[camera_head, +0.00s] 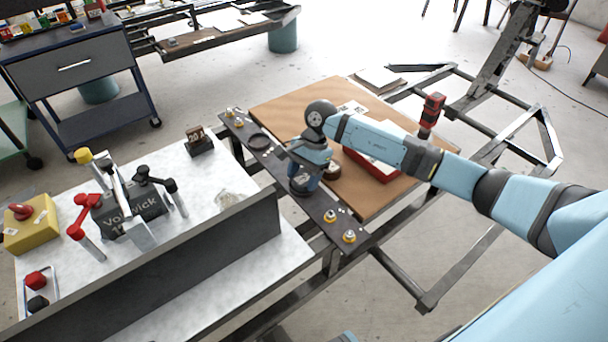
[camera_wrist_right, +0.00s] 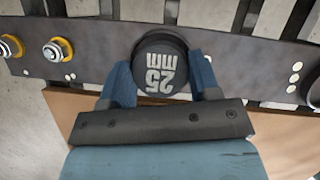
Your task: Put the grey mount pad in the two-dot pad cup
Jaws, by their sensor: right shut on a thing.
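The grey mount pad appears to be the dark round piece (camera_wrist_right: 160,66) marked "25 mm" in the right wrist view. My right gripper (camera_head: 304,184) is shut on it, with blue fingers (camera_wrist_right: 162,82) on either side. The pad is over the dark metal plate; I cannot tell whether it touches the plate or sits in a cup. A dark round cup or ring (camera_head: 258,141) lies farther along the plate, and part of one shows at the right edge of the wrist view (camera_wrist_right: 315,92). White dots mark the plate, but I cannot identify the two-dot cup surely. My left gripper is not in view.
The dark plate (camera_head: 274,164) carries yellow-ringed bolts (camera_head: 330,216) at its near end and more at its far end. A brown board (camera_head: 280,100) with a red tray (camera_head: 372,166) lies to the right. A cluttered white bench (camera_head: 195,225) stands left.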

